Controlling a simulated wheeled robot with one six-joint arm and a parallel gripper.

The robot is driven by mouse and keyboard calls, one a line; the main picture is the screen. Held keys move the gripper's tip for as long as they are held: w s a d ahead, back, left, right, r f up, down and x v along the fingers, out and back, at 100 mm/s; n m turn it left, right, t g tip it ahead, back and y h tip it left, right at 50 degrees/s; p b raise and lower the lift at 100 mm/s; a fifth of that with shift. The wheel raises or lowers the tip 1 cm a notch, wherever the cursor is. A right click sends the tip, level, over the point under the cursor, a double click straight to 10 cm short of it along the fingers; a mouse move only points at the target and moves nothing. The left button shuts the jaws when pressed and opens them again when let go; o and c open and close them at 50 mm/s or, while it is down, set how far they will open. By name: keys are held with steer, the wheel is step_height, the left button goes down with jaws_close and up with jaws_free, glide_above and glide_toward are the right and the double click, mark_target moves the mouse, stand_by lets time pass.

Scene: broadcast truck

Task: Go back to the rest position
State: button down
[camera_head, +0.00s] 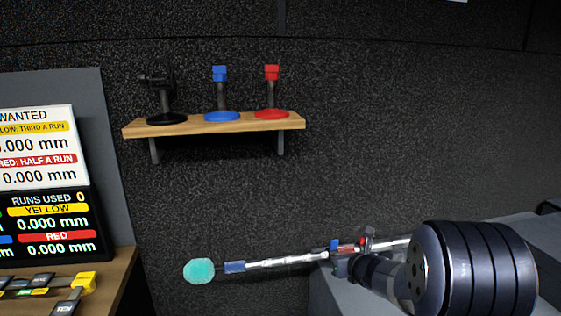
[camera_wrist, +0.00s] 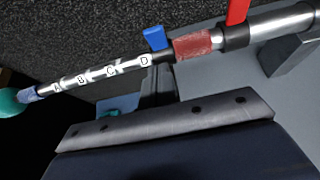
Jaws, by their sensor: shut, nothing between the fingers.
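My gripper (camera_head: 343,268) is shut and empty at the end of my dark arm, at the lower right of the head view. It appears close to a silver pole, partly in front of it; I cannot tell if they touch. The pole (camera_head: 290,261) runs nearly level, with a teal foam tip (camera_head: 199,271) and a blue band (camera_head: 235,267) at its left end. In the wrist view the pole's sections (camera_wrist: 100,73) carry letters A to D. A blue lever (camera_wrist: 155,38), a red band (camera_wrist: 193,45) and a red lever (camera_wrist: 237,11) sit along it.
A wooden shelf (camera_head: 135,127) on the dark wall holds a black stand (camera_head: 163,95), a blue stand (camera_head: 221,95) and a red stand (camera_head: 271,95). Screens (camera_head: 45,225) and a desk (camera_head: 122,268) are at left. A grey surface (camera_head: 325,300) lies below my arm.

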step_height(320, 180, down, 3)
steer(key=t+b, duration=0.1)
steer(key=b, duration=0.7)
steer(key=shift+r+t, duration=0.2)
steer(key=shift+t, duration=0.2)
steer(key=shift+f+b, duration=0.1)
steer(key=shift+b, duration=0.45)
steer(key=f+t+b, duration=0.1)
steer(key=b, duration=0.3)
steer(key=shift+s+d, duration=0.1)
steer(key=shift+d, duration=0.05)
steer(key=shift+t+b, duration=0.3)
steer(key=shift+b, duration=0.2)
steer(key=shift+r, duration=0.1)
